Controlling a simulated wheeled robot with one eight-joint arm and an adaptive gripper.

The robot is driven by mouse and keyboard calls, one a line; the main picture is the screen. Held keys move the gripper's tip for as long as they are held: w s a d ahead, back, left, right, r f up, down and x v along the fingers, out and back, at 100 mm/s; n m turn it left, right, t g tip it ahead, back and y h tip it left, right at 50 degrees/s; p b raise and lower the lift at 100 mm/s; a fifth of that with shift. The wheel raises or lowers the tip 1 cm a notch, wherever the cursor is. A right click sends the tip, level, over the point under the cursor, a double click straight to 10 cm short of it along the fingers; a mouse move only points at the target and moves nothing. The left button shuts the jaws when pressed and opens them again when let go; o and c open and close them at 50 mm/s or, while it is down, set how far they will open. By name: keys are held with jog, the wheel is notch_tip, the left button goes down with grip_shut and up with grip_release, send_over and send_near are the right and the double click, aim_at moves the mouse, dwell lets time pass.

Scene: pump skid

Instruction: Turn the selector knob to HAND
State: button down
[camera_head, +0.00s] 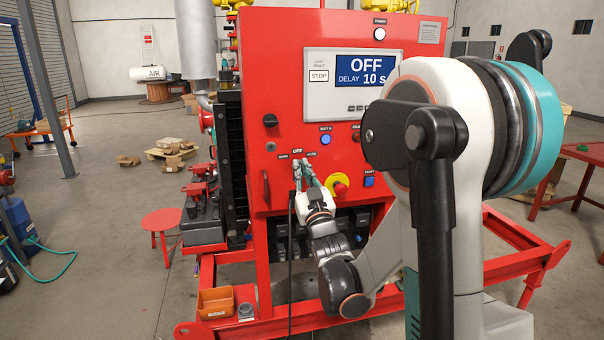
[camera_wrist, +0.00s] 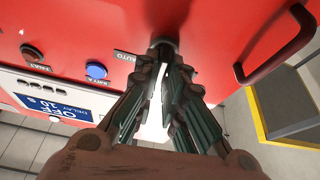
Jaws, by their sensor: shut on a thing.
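The selector knob (camera_wrist: 163,44) is a dark knob on the red panel (camera_head: 262,95), seen at the top middle of the wrist view between my fingertips. My gripper (camera_wrist: 165,60) is shut on it, with one finger on each side. In the head view my gripper (camera_head: 303,172) reaches the panel just below the small HAND, OFF and AUTO labels, and hides the knob. The AUTO label (camera_wrist: 125,55) shows beside the knob in the wrist view. The display (camera_head: 366,70) reads OFF, DELAY 10 s. Which way the knob points cannot be told.
A red and yellow emergency stop button (camera_head: 340,187) sits close to the right of my gripper. Blue buttons (camera_head: 326,141) are nearby. A dark red handle (camera_wrist: 277,45) stands out from the panel beside the knob. An orange bin (camera_head: 215,303) sits on the skid frame below.

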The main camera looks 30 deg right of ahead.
jog(key=shift+n+g+y+p, duration=0.2)
jog(key=shift+n+y, duration=0.85)
jog(key=shift+n, duration=1)
jog(key=shift+n+g+y+p, duration=0.15)
jog(key=shift+n+y, duration=0.85)
jog(key=shift+n, duration=1.1)
jog(key=shift+n+g+y+p, duration=0.2)
jog(key=shift+n+y, duration=0.85)
jog(key=shift+n, duration=1)
jog(key=c, duration=1.7)
grip_release()
jog(key=v, duration=1.2)
jog(key=shift+a+f, duration=0.1)
